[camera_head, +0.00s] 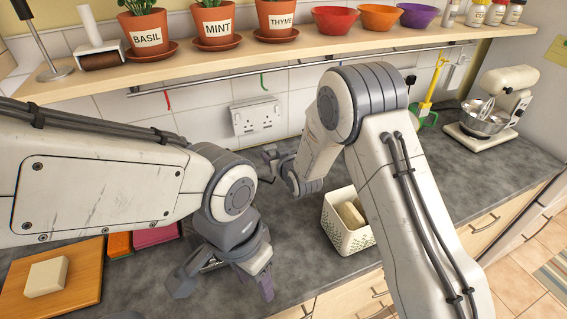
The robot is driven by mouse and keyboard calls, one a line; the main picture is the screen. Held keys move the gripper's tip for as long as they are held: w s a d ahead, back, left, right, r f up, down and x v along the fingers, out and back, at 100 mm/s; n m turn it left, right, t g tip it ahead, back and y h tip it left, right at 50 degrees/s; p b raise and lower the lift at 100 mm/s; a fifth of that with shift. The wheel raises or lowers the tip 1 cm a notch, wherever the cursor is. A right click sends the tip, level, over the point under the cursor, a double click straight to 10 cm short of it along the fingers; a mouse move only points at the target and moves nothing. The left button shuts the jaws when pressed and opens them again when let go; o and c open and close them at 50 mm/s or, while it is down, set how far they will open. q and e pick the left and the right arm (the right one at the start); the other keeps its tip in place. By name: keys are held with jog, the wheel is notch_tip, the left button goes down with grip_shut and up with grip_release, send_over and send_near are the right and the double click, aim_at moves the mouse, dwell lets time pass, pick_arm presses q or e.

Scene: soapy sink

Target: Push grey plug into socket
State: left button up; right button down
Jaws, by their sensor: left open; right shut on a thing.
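The white double wall socket (256,116) is on the tiled wall behind the worktop. My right gripper (269,157) is just below and in front of it, turned toward the wall and apart from the socket face. It is shut on what looks like the grey plug; the plug is small and hard to tell from the grey fingers. A short dark cable hangs beside the gripper. My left gripper (224,286) is low over the front of the worktop, fingers spread wide, pointing down, with a dark slatted thing partly hidden behind it.
A cream basket (336,237) with pale blocks stands right of the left gripper. A wooden board (85,268) with a cream block lies at left. A shelf (190,68) with potted herbs and bowls is above. A stand mixer (495,105) is at right.

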pick_arm(q)
notch_tip(320, 180, up, 4)
jog(key=p, duration=0.2)
jog(key=shift+p, duration=0.35)
pick_arm(e)
jog(key=w+a+r, duration=0.1)
jog(key=w+a, duration=0.3)
jog(key=shift+w+a+r, duration=0.2)
pick_arm(q)
jog(key=shift+f, duration=0.1)
jog(key=shift+f+b, duration=1.8)
jog(key=shift+b, duration=0.15)
pick_arm(e)
jog(key=shift+w+a, duration=0.35)
jog(key=shift+w, duration=0.55)
jog(key=shift+w+a, duration=0.4)
jog(key=shift+w, duration=0.5)
jog(key=shift+w+a, duration=0.35)
jog(key=shift+w, duration=0.55)
pick_arm(q)
jog(key=shift+f+b, duration=0.45)
